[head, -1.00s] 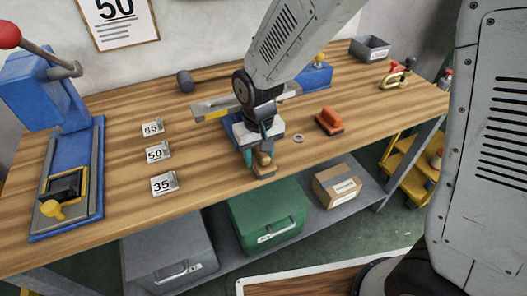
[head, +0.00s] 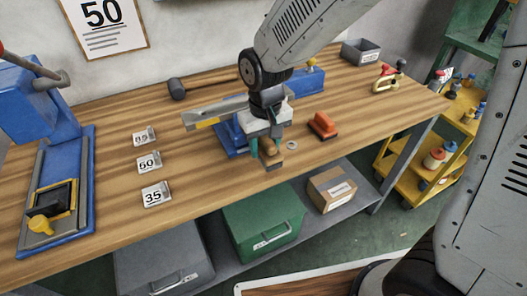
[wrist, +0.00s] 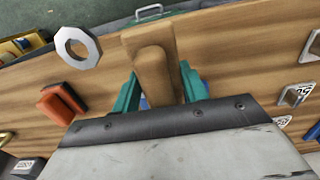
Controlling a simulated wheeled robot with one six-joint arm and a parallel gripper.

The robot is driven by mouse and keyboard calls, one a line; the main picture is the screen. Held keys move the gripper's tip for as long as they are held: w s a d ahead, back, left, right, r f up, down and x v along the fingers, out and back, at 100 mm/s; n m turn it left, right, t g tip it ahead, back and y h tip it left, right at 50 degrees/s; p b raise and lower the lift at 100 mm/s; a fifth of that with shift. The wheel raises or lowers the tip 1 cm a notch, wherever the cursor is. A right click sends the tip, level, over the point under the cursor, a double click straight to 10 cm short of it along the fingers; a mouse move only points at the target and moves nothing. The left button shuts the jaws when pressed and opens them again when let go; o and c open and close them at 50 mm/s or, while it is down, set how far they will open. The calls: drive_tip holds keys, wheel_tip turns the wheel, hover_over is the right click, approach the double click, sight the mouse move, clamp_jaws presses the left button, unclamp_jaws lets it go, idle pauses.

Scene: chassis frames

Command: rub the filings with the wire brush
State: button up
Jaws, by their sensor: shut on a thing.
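My gripper (head: 266,152) has teal fingers and is shut on a wooden-handled tool, which looks like the wire brush (head: 272,158). In the wrist view the brush (wrist: 152,75) sits between the fingers, its wooden handle in front of a wider wooden block. Its bristles are hidden. It is over the front part of the workbench (head: 330,155); I cannot tell whether it touches the top. I cannot make out any filings; the arm and gripper cover part of the blue device behind.
A metal ring (head: 292,145) and an orange-handled block (head: 322,125) lie right of my gripper. A blue vise-like tool (head: 228,140) stands behind it. Numbered tags (head: 150,162) and a blue press (head: 50,180) are at left. A clamp (head: 388,80) and grey bin (head: 361,52) are at back right.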

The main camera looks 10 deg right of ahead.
drive_tip(key=shift+r, duration=1.85)
